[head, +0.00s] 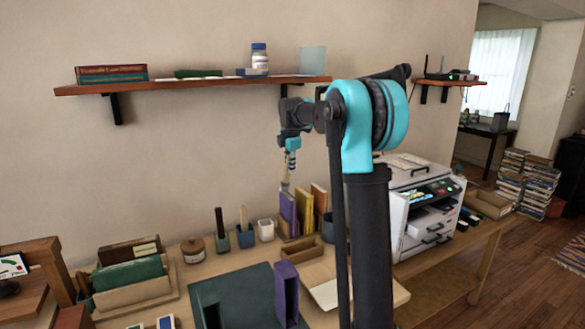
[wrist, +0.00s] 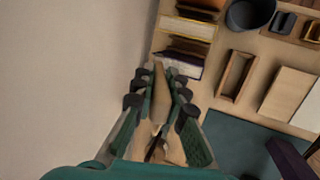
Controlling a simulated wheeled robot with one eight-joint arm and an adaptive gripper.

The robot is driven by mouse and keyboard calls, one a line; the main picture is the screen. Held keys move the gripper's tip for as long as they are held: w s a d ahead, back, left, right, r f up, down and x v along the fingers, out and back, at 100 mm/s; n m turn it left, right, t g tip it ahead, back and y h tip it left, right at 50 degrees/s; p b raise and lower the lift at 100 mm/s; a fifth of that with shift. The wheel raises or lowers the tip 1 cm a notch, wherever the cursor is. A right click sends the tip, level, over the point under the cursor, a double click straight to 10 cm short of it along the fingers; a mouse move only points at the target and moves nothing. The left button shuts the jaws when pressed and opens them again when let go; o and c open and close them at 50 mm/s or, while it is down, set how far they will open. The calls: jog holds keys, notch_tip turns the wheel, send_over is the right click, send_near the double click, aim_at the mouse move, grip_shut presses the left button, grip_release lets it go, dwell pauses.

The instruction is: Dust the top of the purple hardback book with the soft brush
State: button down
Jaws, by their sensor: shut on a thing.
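My gripper (head: 291,150) points down above the row of books at the back of the table and is shut on the soft brush (head: 285,184). In the wrist view the tan brush (wrist: 160,97) lies between the fingers (wrist: 160,88). The purple hardback book (head: 288,213) stands upright at the left end of that row, beside yellow and brown books. In the wrist view its pale page edge and purple cover (wrist: 181,67) show just past the brush tip. The brush's lower end is at or just above the book's top; I cannot tell if they touch.
A white pot (head: 266,230), holders with upright tools and a lidded jar (head: 193,250) stand left of the books. A wooden tray (head: 300,249) lies in front. Another purple upright piece (head: 287,292) stands by the dark green mat (head: 240,290). A wall shelf (head: 200,84) hangs above; a printer (head: 420,205) stands right.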

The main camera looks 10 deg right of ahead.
jog(key=shift+w+a+f, duration=0.1)
jog(key=shift+w, duration=0.15)
jog(key=s+d, duration=0.2)
jog(key=s, duration=0.5)
jog(key=shift+s+d, duration=0.3)
jog(key=shift+s, duration=0.1)
dwell(0.3)
notch_tip(320, 180, up, 6)
dwell(0.7)
jog(key=shift+w, duration=0.1)
notch_tip(320, 180, up, 3)
jog(key=shift+r, duration=0.1)
dwell(0.5)
dwell(0.4)
